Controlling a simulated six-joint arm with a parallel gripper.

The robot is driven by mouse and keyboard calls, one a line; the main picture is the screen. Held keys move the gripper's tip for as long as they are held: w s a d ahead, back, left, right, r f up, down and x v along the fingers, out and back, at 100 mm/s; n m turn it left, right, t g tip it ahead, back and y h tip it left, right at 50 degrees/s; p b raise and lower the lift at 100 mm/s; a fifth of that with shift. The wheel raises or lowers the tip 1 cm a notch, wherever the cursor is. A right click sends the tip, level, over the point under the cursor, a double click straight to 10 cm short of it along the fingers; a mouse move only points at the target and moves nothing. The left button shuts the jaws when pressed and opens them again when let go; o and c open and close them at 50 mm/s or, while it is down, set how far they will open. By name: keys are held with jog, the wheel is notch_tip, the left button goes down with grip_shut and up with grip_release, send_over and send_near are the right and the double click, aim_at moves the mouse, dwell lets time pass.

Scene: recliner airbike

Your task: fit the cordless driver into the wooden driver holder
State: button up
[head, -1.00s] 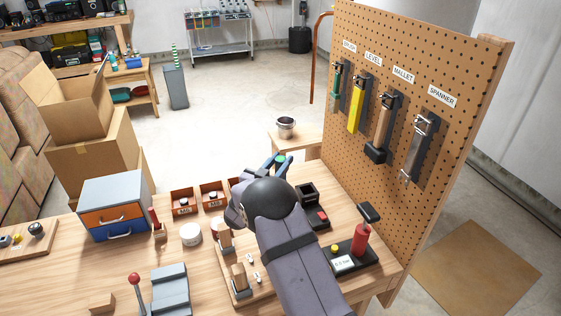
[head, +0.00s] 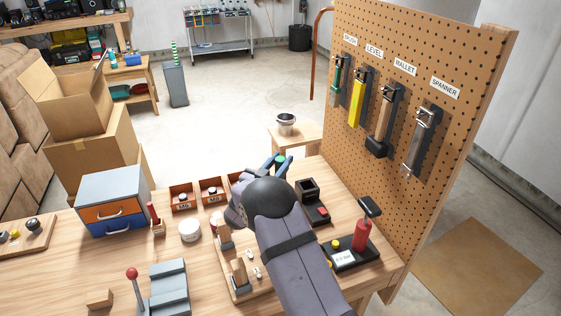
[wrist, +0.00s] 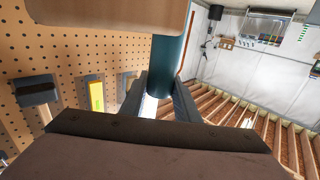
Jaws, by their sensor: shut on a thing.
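My gripper (head: 278,165) is above the back right of the bench, its fingers pointing away from the head camera. In the wrist view it (wrist: 160,100) is shut on a dark teal round grip, which I take to be the cordless driver (wrist: 168,62). A pale tan block fills the top of that view above the grip; I cannot tell whether it belongs to the driver. In the head view only a small green end of the driver (head: 281,158) shows between the fingers. I cannot make out the wooden driver holder for certain; my arm hides part of the bench.
A dark open-topped box (head: 307,188) and a red-handled device (head: 362,235) stand right of my arm. The pegboard (head: 425,60) with hanging tools rises at the right. Orange bins (head: 182,198), a white round tub (head: 190,231) and a drawer box (head: 113,203) stand left.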

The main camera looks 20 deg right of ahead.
jog(key=shift+f+b, duration=0.85)
jog(key=shift+f, duration=0.2)
jog(key=o, duration=1.2)
jog(key=shift+c, duration=0.2)
jog(key=shift+f, duration=0.1)
jog(key=b+v, duration=0.1)
jog(key=v, duration=0.6)
jog(key=shift+b, duration=0.4)
jog(key=shift+s+a, duration=0.1)
jog(key=shift+s, duration=0.05)
